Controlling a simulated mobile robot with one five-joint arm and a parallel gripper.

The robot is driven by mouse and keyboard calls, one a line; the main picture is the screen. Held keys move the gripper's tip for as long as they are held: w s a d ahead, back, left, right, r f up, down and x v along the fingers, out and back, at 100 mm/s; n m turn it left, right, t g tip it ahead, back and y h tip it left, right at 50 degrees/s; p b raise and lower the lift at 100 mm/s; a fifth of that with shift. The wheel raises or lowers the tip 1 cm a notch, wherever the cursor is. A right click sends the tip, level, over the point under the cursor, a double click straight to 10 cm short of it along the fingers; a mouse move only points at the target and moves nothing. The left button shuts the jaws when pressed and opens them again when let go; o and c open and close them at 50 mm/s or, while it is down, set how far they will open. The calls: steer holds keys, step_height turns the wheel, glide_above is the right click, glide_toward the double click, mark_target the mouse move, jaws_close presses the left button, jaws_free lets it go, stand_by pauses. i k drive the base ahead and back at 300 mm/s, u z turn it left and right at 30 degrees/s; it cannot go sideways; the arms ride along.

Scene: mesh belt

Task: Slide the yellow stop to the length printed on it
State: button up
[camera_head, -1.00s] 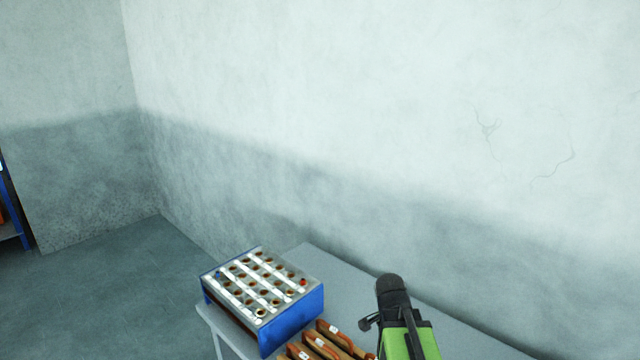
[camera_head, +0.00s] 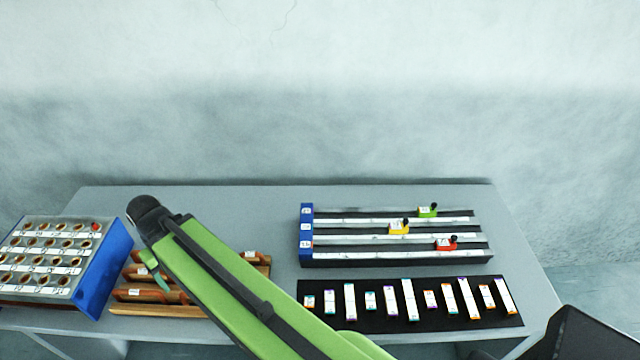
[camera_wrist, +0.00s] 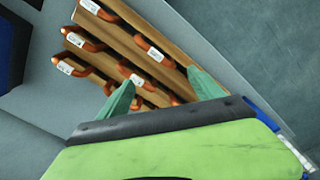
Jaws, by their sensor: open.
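The yellow stop (camera_head: 399,227) sits on the middle rail of the slide rack (camera_head: 397,260), near the rail's centre; the print on it is too small to read. A green stop (camera_head: 428,210) is on the back rail and a red stop (camera_head: 446,243) on the front rail, both further right. My gripper shows in the wrist view (camera_wrist: 160,95) with its two green fingers apart and empty, over the wooden rack. In the head view it is at the left, well away from the yellow stop.
A wooden rack (camera_head: 160,310) with orange-brown labelled pieces lies under my gripper. A blue box (camera_head: 105,268) with rows of holes stands at the far left. A black mat (camera_head: 330,322) with several labelled strips lies in front of the slide rack. The table's (camera_head: 285,215) back strip is clear.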

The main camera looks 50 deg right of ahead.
mark_target(393, 229)
steer(key=z, duration=5.1)
steer(key=i, duration=0.1)
steer(key=u, duration=2.7)
steer(key=k, duration=0.85)
steer(key=u, duration=0.2)
steer(key=i, duration=0.85)
steer(key=u, duration=0.4)
steer(key=k, duration=0.3)
steer(key=z, duration=0.45)
